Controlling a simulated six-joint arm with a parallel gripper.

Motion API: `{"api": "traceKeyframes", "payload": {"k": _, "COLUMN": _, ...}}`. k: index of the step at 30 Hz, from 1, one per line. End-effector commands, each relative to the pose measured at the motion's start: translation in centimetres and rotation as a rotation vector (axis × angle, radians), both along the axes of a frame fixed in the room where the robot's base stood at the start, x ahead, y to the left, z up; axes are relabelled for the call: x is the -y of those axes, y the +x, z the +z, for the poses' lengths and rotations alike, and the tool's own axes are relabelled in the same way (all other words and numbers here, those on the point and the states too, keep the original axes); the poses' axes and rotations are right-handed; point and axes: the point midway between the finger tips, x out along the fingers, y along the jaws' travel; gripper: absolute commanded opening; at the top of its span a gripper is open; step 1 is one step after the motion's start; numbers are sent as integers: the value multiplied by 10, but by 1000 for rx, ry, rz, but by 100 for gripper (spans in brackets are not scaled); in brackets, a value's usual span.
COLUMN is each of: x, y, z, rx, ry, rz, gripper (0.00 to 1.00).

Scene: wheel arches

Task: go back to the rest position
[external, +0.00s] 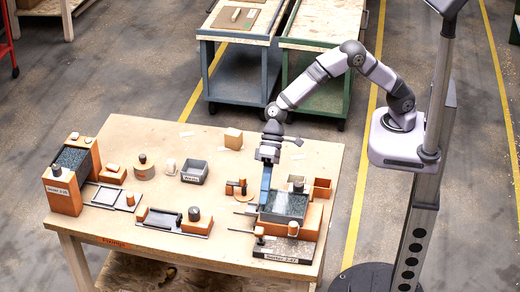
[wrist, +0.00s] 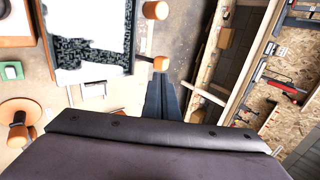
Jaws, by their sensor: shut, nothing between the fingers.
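My gripper (external: 264,203) points down over the right part of the wooden workbench (external: 130,235). Its blue fingers are together and hold nothing. In the wrist view the closed dark fingers (wrist: 164,97) stick out past the black hand edge. In the external view the fingertips are beside the left side of an orange box with a dark speckled top (external: 287,205). I cannot tell whether they touch it. The same speckled surface (wrist: 75,50) shows in the wrist view, left of the fingers. My arm is bent, reaching from its column mount at the right to the bench.
Another orange box (external: 62,195) with a speckled top stands at the far left. The bench's back right corner is mostly clear.

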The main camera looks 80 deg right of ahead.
Motion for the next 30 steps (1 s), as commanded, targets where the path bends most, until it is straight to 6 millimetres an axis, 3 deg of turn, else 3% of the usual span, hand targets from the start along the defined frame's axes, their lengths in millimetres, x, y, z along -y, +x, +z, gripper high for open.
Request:
{"api": "traceKeyframes", "payload": {"k": 1, "x": 5, "y": 1, "z": 11, "rx": 2, "ry": 1, "rz": -3, "gripper": 0}}
{"api": "traceKeyframes", "payload": {"k": 7, "x": 16, "y": 0, "z": 29, "rx": 0, "ry": 0, "rz": -1, "gripper": 0}}
{"api": "traceKeyframes", "payload": {"k": 20, "x": 25, "y": 0, "z": 33, "rx": 1, "ry": -6, "rz": -2, "gripper": 0}}
{"api": "traceKeyframes", "payload": {"k": 23, "x": 43, "y": 0, "z": 33, "rx": 8, "ry": -35, "rz": -7, "gripper": 0}}
{"api": "traceKeyframes", "payload": {"k": 26, "x": 79, "y": -3, "z": 32, "rx": 17, "ry": -92, "rz": -14, "gripper": 0}}
{"api": "traceKeyframes", "payload": {"k": 30, "x": 154, "y": -17, "z": 28, "rx": 30, "ry": -215, "rz": -25, "gripper": 0}}
